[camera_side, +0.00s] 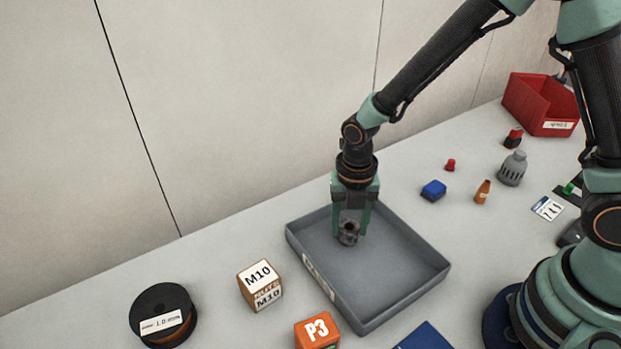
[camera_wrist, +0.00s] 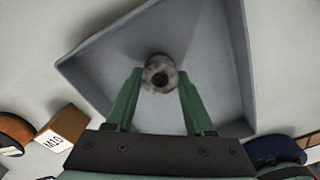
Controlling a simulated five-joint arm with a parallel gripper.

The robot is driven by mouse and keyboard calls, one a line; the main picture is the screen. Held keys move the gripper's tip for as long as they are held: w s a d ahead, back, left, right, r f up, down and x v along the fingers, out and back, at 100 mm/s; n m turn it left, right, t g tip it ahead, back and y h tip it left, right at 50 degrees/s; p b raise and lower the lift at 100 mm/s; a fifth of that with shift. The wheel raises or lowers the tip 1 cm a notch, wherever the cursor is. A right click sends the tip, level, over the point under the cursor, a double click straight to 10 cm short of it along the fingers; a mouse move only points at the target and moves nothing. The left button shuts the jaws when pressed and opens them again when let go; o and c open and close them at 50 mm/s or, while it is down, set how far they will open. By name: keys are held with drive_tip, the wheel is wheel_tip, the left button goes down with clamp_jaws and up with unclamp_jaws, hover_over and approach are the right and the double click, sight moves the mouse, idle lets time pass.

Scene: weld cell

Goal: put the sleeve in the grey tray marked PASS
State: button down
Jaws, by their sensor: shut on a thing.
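A grey tray (camera_side: 400,281) lies on the table below my gripper; a pale label shows on its left wall, too small to read. My gripper (camera_side: 349,228) points down over the back left part of the tray. It is shut on the sleeve (camera_side: 348,238), a short dark grey metal ring with a hole. In the wrist view the sleeve (camera_wrist: 159,74) sits between the green fingertips (camera_wrist: 158,82), with the tray floor (camera_wrist: 215,75) behind it. I cannot tell whether the sleeve touches the tray floor.
A blue block (camera_side: 433,190), an orange cone (camera_side: 482,191), a grey bottle-shaped part (camera_side: 512,168) and a red bin (camera_side: 541,104) stand right.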

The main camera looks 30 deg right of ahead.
sight(349, 227)
drive_tip(key=shift+f, duration=0.3)
drive_tip(key=shift+c, duration=1.4)
unclamp_jaws()
wheel_tip(349, 227, up, 12)
drive_tip(key=s+d+r+m+t, duration=0.2)
drive_tip(key=d+r+m, duration=0.3)
drive_tip(key=m, duration=0.9)
drive_tip(key=s+d+r+m+t, duration=0.3)
drive_tip(key=d+r+m, duration=0.3)
drive_tip(key=m, duration=0.9)
drive_tip(key=shift+s+d+r+t, duration=0.2)
drive_tip(key=shift+s+d+t, duration=0.15)
drive_tip(key=shift+s, duration=0.35)
